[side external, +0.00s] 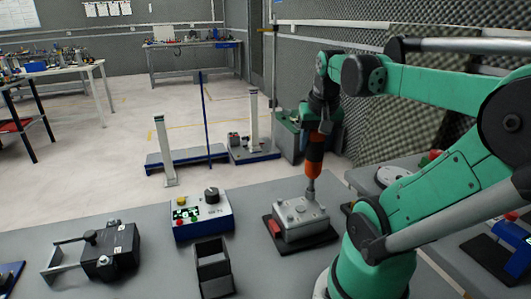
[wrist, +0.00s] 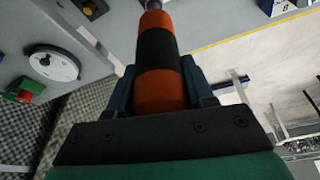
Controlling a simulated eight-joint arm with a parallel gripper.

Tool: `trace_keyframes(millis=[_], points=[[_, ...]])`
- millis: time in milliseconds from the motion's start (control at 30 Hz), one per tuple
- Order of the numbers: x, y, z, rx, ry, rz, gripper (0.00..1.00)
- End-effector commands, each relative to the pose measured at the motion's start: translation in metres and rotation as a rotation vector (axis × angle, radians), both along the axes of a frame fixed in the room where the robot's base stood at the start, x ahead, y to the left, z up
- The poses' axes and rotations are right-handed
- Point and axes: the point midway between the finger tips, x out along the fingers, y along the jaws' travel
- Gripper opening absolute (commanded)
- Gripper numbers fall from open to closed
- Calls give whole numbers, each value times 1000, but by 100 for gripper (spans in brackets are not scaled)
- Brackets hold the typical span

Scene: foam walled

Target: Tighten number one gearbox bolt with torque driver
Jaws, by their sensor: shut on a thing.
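My gripper (wrist: 160,100) is shut on the torque driver (wrist: 157,50), which has an orange and black banded handle. In the side external view the torque driver (side external: 314,155) hangs nearly upright from my gripper (side external: 320,117). Its metal tip is at the top of the grey gearbox (side external: 300,218); I cannot tell whether it touches a bolt. The gearbox sits on a dark base plate with a red patch at its left. The individual bolts are too small to tell apart, and the number one bolt cannot be picked out.
A control box (side external: 203,214) with buttons and a knob stands left of the gearbox. An empty dark holder (side external: 213,267) is in front of it. A black fixture (side external: 108,250) lies further left. A white round dial (side external: 392,175) stands right, behind my arm.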

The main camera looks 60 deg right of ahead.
Motion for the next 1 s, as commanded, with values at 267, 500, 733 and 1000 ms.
trace_keyframes(millis=[267,500,733,1000], points=[[0,0,0,0,0,0,0],[0,0,-1,0,0,0,0],[0,0,-2,0,0,0,0],[0,0,10,0,0,0,0]])
